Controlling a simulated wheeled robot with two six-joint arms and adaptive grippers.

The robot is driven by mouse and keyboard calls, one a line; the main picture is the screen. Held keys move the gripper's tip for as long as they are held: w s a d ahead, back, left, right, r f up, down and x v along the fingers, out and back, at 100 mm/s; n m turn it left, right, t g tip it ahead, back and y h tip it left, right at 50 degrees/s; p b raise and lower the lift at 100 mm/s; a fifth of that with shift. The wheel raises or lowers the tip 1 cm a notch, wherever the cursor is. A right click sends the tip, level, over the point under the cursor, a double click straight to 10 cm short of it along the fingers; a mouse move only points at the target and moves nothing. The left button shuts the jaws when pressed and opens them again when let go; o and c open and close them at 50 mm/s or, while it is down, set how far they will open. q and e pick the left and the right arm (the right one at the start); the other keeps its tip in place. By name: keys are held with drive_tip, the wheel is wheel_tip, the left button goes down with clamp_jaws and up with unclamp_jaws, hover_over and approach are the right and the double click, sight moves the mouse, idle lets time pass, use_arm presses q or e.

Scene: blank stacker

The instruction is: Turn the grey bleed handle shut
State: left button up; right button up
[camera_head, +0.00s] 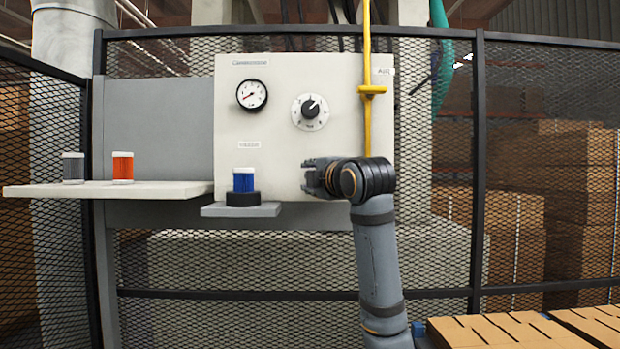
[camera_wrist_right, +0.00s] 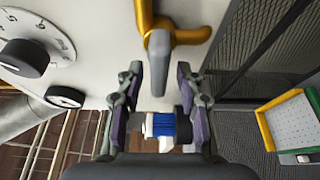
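The grey bleed handle (camera_wrist_right: 158,62) shows in the right wrist view, hanging from a yellow pipe fitting (camera_wrist_right: 178,34). In the head view the yellow pipe (camera_head: 367,130) runs down the right side of the white panel; I cannot make out the grey handle there, and my right arm covers the pipe's lower end. My right gripper (camera_head: 314,178) is in front of the panel's lower right. In the wrist view, the right gripper (camera_wrist_right: 157,88) is open, with the handle's free end showing between its fingertips and a visible gap on both sides. My left gripper is not in view.
The white panel (camera_head: 290,165) carries a gauge (camera_head: 252,95) and a black knob (camera_head: 310,109). A blue cartridge (camera_head: 243,181) sits in a dark holder on a small ledge. Grey (camera_head: 73,167) and orange (camera_head: 123,167) cartridges stand on the left shelf (camera_head: 110,191). Mesh fencing surrounds the panel.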

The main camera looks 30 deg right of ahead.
drive_tip(key=s+a, duration=0.2)
drive_tip(key=s, duration=1)
